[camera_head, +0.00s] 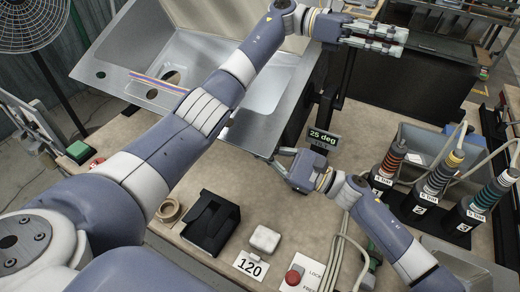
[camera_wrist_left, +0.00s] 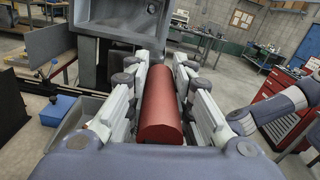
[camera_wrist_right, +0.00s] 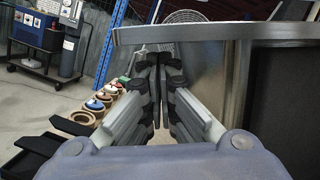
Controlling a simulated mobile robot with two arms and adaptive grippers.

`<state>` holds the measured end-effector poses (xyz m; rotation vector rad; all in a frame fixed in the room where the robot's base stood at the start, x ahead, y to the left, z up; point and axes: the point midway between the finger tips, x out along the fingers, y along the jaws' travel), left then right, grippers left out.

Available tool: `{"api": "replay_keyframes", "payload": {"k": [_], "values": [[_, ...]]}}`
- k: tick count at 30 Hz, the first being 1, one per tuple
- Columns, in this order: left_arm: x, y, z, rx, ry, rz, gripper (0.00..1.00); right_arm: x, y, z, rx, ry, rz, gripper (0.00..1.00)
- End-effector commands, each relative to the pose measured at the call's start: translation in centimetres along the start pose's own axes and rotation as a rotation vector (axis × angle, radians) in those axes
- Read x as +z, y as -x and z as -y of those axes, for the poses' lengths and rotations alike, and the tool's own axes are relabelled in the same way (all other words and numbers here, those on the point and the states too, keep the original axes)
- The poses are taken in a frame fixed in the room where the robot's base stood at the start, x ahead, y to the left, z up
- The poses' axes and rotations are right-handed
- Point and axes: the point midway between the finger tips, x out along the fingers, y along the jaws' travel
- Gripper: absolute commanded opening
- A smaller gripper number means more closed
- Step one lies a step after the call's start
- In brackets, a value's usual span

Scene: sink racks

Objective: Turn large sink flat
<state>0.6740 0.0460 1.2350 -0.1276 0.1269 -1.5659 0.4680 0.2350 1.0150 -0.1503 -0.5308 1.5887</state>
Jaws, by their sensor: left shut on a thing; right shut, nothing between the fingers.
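The large metal sink (camera_head: 200,52) stands tilted on its rack at the upper left of the head view. A small display (camera_head: 322,138) by it reads "25 deg". My left arm reaches across in front of the sink, and its gripper (camera_head: 385,40) is beyond the sink's right end. In the left wrist view that gripper is shut on a red cylinder (camera_wrist_left: 160,105); the head view hides most of it. My right gripper (camera_head: 284,160) is shut and empty, just below the sink's lower right corner. In the right wrist view the sink's metal rim (camera_wrist_right: 215,33) passes above the fingertips.
Several numbered tools (camera_head: 440,178) stand at the right with cables. A fan (camera_head: 30,25) stands at the left.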

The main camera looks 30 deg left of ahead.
Motion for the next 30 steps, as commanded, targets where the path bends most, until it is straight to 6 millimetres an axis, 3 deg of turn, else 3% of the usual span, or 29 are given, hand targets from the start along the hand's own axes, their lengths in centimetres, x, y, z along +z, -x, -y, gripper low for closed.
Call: {"api": "replay_keyframes", "payload": {"k": [23, 24, 26, 30], "values": [[-0.1, 0.0, 0.0, -0.001, 0.001, -0.002, 0.00, 1.5, -0.4, 0.6, -0.001, 0.000, 0.004, 0.00], [-0.1, 0.0, 0.0, -0.001, 0.001, -0.002, 0.26, 1.5, -0.4, 0.6, -0.001, 0.000, 0.005, 0.00], [-0.1, 0.0, 0.0, -0.001, 0.001, -0.002, 0.39, 1.5, -0.4, 0.6, -0.001, 0.001, 0.006, 0.00], [-0.1, 0.0, 0.0, -0.001, 0.001, -0.001, 0.43, 1.6, -0.4, 0.6, 0.000, 0.001, 0.006, 0.00]]}}
